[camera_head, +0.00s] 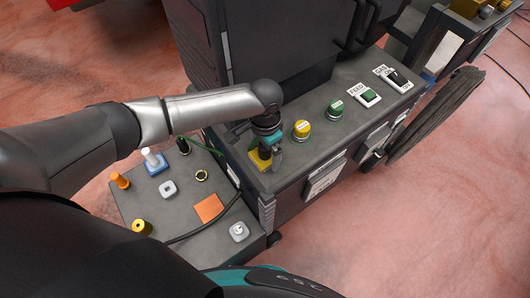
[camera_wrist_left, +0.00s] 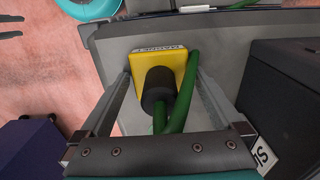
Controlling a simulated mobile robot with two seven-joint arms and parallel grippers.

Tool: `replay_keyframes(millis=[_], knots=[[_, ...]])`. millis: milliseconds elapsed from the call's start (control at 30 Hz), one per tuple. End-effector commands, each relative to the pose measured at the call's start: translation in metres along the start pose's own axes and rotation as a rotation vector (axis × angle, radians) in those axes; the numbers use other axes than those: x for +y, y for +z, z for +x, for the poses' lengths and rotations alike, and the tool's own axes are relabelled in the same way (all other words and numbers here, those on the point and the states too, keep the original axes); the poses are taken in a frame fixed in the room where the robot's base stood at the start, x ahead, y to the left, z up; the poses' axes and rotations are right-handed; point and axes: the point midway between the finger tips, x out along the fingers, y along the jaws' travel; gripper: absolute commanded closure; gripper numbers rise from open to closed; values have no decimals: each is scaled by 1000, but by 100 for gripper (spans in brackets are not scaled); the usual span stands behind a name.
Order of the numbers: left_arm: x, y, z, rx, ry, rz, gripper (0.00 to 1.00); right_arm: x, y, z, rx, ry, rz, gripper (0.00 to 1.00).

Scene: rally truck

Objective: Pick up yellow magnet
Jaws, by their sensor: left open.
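The yellow magnet (camera_head: 257,162) sits on the near left corner of the dark grey console top, partly hidden by my left gripper (camera_head: 268,145) just above it. In the left wrist view the yellow magnet (camera_wrist_left: 178,61) lies between the spread fingers of my left gripper (camera_wrist_left: 163,78). It has a white label, a black round knob and a green cable. The gripper is open, with a finger on each side of the magnet. I cannot tell whether either finger touches it. My right gripper is not in view.
A yellow button (camera_head: 302,130), a green button (camera_head: 335,109) and a labelled green switch (camera_head: 369,96) line the console top. A lower grey panel (camera_head: 180,215) holds an orange square (camera_head: 208,208) and several knobs. A black cable crosses it.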

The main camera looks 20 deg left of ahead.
Motion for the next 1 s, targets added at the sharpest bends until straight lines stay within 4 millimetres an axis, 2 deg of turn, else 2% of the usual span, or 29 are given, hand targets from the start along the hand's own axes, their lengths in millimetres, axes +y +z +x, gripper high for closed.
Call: replay_keyframes(millis=[100, 900, 1000], knots=[[0, 0, 0, 0, 0, 0, 2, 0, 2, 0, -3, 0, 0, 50], [0, 0, -1, 0, 0, 0, 92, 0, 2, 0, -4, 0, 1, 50], [0, -1, -2, 2, 0, 0, 100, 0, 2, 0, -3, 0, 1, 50]])
